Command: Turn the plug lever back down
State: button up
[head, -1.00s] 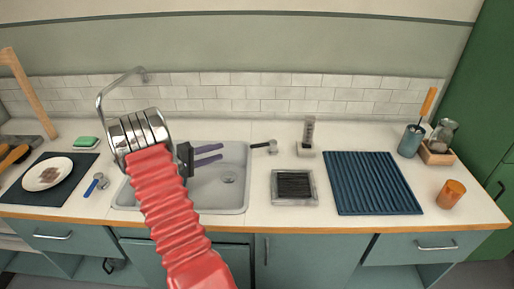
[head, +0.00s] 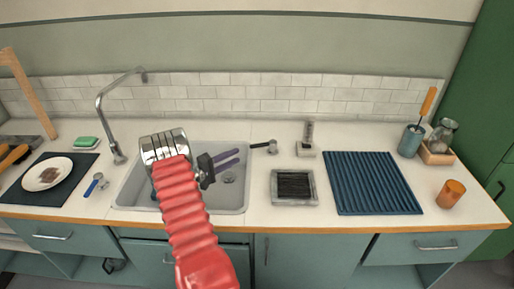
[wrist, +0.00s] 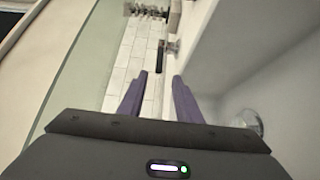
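The plug lever (head: 262,145) is a short black handle on a small metal body (head: 272,147) on the counter, just off the sink's right rim. The handle points left toward the sink and looks about level; its exact tilt is hard to tell. In the wrist view the lever (wrist: 161,56) lies beyond my fingertips, near the gap between them. My gripper (head: 238,157) has two purple fingers. It is over the sink, left of the lever and apart from it. In the wrist view the fingers (wrist: 161,74) are spread with nothing between them.
The grey sink (head: 130,200) has a drain (head: 229,180) in its floor, and a tall faucet (head: 103,115) at its back left. A tray of dark bristles (head: 293,186), a grey stand (head: 307,140) and a blue ridged mat (head: 372,183) are to the right.

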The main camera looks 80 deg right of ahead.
aim_at(253, 148)
jog(key=x, duration=1.3)
jog(key=shift+c, duration=0.4)
jog(key=shift+f, duration=0.1)
grip_shut()
